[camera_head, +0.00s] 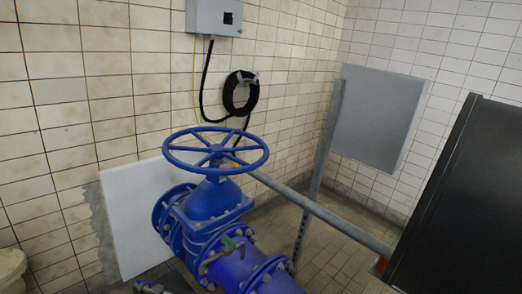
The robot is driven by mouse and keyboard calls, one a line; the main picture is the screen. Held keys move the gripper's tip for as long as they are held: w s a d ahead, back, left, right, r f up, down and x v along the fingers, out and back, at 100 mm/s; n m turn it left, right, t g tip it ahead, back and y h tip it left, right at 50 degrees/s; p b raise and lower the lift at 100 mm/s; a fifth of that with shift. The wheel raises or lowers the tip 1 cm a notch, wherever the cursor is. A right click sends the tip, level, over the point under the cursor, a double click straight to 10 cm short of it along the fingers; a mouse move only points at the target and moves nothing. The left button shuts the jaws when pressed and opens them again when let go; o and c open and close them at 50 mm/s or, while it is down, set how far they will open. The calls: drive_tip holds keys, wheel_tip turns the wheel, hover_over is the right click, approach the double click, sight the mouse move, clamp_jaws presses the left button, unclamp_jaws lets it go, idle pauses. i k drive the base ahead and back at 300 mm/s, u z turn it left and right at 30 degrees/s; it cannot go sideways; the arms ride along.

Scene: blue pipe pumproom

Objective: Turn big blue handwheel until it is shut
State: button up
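The big blue handwheel (215,150) sits level on top of a blue valve body (213,203) in the middle of the camera view. It has a round rim with several spokes. Its open or shut position cannot be told from here. The valve is bolted by flanges into a thick blue pipe (240,268) that runs toward the bottom of the view. My gripper is not in view, and nothing is seen touching the wheel.
A grey metal post (317,170) and a slanting rail (322,212) stand right of the valve. A dark cabinet (460,200) fills the right edge. A grey box (214,17) and coiled black hose (240,94) hang on the tiled wall behind. A white panel (135,220) leans at left.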

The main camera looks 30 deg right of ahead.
sight(215, 151)
drive_tip(key=z, duration=0.15)
drive_tip(key=i, duration=1.35)
drive_tip(key=z, duration=0.2)
drive_tip(key=i, duration=1.6)
drive_tip(key=z, duration=0.05)
